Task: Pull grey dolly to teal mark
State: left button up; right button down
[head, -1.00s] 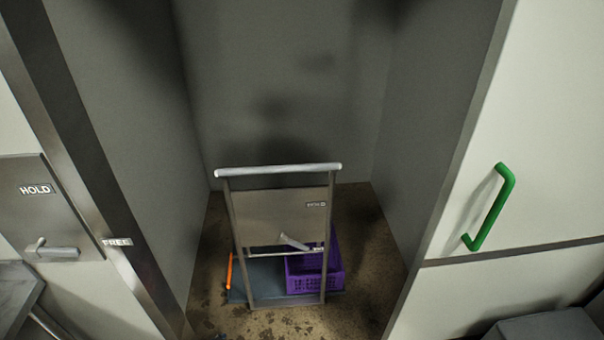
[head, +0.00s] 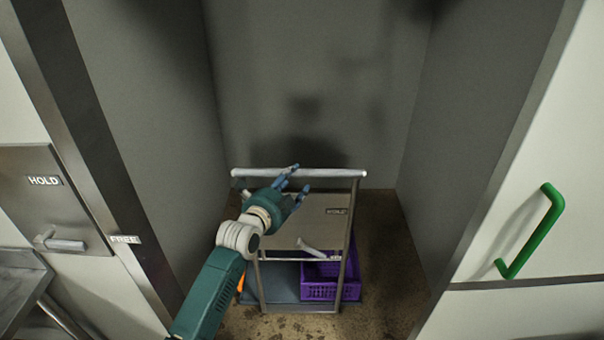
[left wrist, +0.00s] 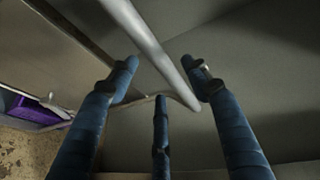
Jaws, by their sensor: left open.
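The grey dolly stands upright in a recess, with a pale push bar (head: 320,173) across its top, a panel below it and a dark deck (head: 278,290) at floor level. My right gripper is not in view. No teal mark shows.
A purple crate (head: 330,285) sits on the deck. Grey walls close in on both sides and behind. A green handle (head: 532,232) is on the right panel; a latch lever (head: 62,243) beside a HOLD label is on the left.

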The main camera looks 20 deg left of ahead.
aim_at(301, 175)
pick_arm(q)
jog(key=x, duration=0.5)
jog(key=shift+w+f, duration=0.1)
jog(key=shift+w, duration=0.2)
jog(key=shift+c, duration=0.2)
grip_shut()
